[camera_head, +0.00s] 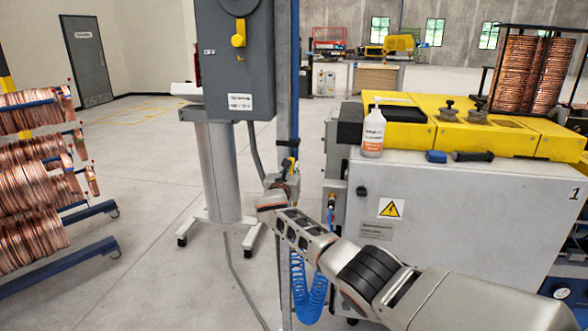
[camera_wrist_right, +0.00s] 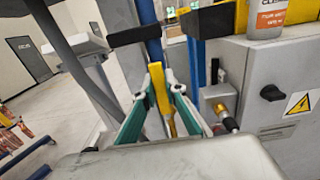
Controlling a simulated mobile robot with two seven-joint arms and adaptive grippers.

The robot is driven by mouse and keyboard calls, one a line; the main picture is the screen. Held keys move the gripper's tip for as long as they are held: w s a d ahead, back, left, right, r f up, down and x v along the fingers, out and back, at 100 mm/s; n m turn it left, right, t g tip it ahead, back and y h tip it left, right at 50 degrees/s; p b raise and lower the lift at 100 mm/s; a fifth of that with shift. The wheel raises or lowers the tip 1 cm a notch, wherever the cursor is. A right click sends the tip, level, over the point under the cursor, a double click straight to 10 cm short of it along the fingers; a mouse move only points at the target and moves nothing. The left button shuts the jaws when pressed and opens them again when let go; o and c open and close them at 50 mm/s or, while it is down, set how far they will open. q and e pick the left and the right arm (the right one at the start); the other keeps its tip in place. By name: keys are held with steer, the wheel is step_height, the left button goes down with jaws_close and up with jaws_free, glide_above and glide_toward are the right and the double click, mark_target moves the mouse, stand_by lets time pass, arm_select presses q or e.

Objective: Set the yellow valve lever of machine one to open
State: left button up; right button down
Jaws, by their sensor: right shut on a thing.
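The yellow valve lever (camera_wrist_right: 160,92) is a narrow yellow bar between the teal fingers of my right gripper (camera_wrist_right: 164,84) in the right wrist view. The fingers are shut on it from both sides, and it points roughly up the picture. In the head view only a small bit of yellow (camera_head: 291,165) shows at the tip of my right gripper (camera_head: 285,178), beside the upright blue pipe (camera_head: 295,110). The valve body is mostly hidden by the gripper. Machine one (camera_head: 470,215) is the grey cabinet with a yellow top and a "1", just right of the gripper. My left gripper is not in view.
A grey control box (camera_head: 222,75) with a yellow handle stands left of the pipe. A blue coiled hose (camera_head: 308,290) hangs below my right arm. Copper tube racks (camera_head: 35,170) stand at the left; floor between is open.

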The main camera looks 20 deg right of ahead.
steer(key=shift+f, duration=0.1)
stand_by(0.3)
steer(key=c, duration=2)
jaws_free()
steer(key=shift+c, duration=0.2)
steer(key=v, duration=1.2)
